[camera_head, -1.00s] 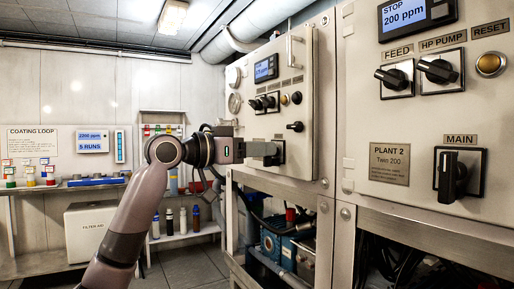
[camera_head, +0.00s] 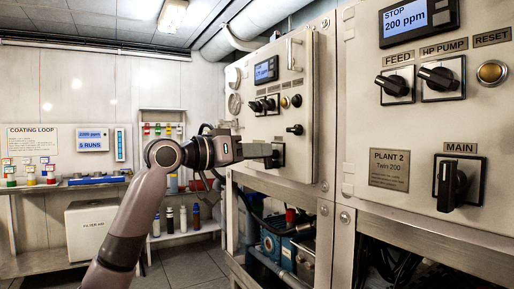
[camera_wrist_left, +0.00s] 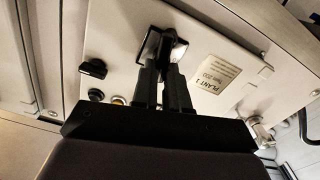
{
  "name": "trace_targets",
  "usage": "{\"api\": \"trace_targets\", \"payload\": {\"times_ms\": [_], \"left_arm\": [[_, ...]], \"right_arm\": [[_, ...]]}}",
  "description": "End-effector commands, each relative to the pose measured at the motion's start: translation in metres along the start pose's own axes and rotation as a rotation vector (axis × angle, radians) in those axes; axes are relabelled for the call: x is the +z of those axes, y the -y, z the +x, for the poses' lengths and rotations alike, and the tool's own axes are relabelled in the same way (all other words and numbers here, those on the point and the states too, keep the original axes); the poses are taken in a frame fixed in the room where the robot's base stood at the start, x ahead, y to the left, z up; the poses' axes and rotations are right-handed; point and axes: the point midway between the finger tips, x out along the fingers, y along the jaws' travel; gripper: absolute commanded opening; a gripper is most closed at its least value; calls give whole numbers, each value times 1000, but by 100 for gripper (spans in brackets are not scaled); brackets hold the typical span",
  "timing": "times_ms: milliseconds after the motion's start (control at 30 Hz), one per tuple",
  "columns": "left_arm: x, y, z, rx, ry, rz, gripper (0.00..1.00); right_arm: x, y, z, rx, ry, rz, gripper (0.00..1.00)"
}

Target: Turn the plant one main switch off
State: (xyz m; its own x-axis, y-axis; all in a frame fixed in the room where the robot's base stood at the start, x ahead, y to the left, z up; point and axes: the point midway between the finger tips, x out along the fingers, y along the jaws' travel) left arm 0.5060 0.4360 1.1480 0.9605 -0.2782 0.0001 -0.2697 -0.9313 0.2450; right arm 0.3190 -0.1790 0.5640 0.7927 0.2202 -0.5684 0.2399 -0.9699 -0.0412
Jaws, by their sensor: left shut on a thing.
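The plant one panel (camera_head: 300,95) stands beyond the plant two panel in the head view. Its main switch (camera_head: 280,156) is low on the panel and mostly hidden by my left gripper (camera_head: 272,151). In the left wrist view, the black switch handle (camera_wrist_left: 168,48) sits on its plate between the tips of my left gripper (camera_wrist_left: 162,82), which is shut on it. The PLANT 1 plate (camera_wrist_left: 215,82) is beside it. I cannot read the switch's exact position. My right gripper is not in view.
The plant two panel (camera_head: 405,125), with its own main switch (camera_head: 452,182) and display, stands close on the right. A metal frame (camera_head: 290,200) with pipes and pumps is below. A shelf with bottles (camera_head: 183,222) is behind my arm. Floor is clear at lower left.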

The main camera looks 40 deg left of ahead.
Motion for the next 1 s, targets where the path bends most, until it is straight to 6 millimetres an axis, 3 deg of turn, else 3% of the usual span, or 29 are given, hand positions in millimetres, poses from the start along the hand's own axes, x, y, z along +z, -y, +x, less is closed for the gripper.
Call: {"api": "trace_targets", "payload": {"times_ms": [367,1000], "left_arm": [[-1,2,0,0,3,-357,0],[0,6,0,-1,2,-963,0]], "right_arm": [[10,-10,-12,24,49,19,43],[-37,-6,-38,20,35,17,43]]}}
